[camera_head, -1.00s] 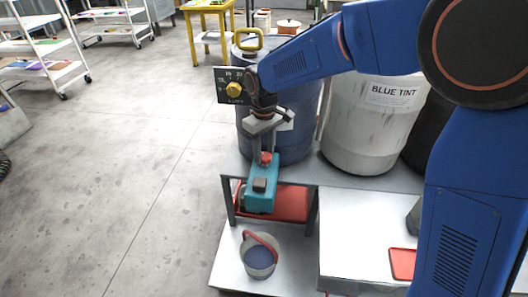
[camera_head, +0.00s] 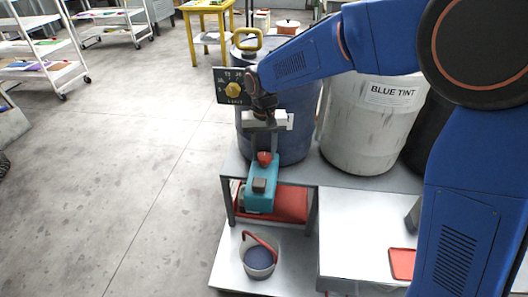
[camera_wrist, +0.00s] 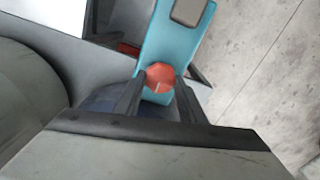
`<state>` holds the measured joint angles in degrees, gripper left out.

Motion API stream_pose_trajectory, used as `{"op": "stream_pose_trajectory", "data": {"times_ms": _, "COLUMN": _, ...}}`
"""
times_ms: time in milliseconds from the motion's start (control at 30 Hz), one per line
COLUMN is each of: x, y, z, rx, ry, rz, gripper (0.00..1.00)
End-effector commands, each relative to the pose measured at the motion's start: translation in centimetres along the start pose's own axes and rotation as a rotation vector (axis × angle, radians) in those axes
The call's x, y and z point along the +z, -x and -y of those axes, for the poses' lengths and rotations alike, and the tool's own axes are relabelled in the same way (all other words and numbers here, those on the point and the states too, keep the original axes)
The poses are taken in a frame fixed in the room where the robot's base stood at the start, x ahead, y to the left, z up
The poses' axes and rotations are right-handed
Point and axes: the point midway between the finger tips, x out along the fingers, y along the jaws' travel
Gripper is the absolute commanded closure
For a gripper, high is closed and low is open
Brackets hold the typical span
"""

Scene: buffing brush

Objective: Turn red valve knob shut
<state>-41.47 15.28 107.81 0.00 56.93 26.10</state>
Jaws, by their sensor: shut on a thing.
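The red valve knob (camera_head: 264,158) sits on top of a teal valve body (camera_head: 262,196) at the front of the blue drum. It also shows in the wrist view (camera_wrist: 160,76) as a rounded, many-sided red cap with a pale mark. My gripper (camera_head: 265,150) points down from above, and its two dark fingers (camera_wrist: 160,80) are shut on opposite sides of the knob. A white pail (camera_head: 260,263) with dark blue contents and a red handle stands below the valve body on a low shelf. The knob's underside is hidden.
A blue drum (camera_head: 296,128) stands close behind my gripper, with a white "BLUE TINT" drum (camera_head: 362,130) to its right. A dark panel with a yellow dial (camera_head: 232,90) is beside my wrist. Open grey floor (camera_head: 120,170) lies to the left.

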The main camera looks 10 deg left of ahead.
Motion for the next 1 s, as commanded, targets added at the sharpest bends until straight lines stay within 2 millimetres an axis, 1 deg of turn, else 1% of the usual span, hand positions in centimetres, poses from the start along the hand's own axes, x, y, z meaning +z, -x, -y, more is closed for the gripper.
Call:
{"op": "stream_pose_trajectory", "data": {"times_ms": 500, "x": -0.03, "y": 0.05, "z": -0.01, "rx": -0.001, "ry": -0.018, "rz": -0.001, "gripper": 0.86}}
{"op": "stream_pose_trajectory", "data": {"times_ms": 533, "x": -0.03, "y": 0.05, "z": -0.01, "rx": 0.0, "ry": -0.018, "rz": -0.001, "gripper": 0.56}}
{"op": "stream_pose_trajectory", "data": {"times_ms": 567, "x": -0.03, "y": 0.04, "z": -0.01, "rx": 0.0, "ry": -0.018, "rz": -0.001, "gripper": 0.49}}
{"op": "stream_pose_trajectory", "data": {"times_ms": 600, "x": -0.03, "y": 0.04, "z": -0.01, "rx": 0.0, "ry": -0.017, "rz": -0.001, "gripper": 0.45}}
{"op": "stream_pose_trajectory", "data": {"times_ms": 867, "x": -0.01, "y": 0.04, "z": 0.0, "rx": 0.0, "ry": -0.017, "rz": -0.001, "gripper": 0.45}}
{"op": "stream_pose_trajectory", "data": {"times_ms": 1000, "x": -0.04, "y": 0.7, "z": 0.02, "rx": -0.001, "ry": -0.016, "rz": -0.002, "gripper": 0.45}}
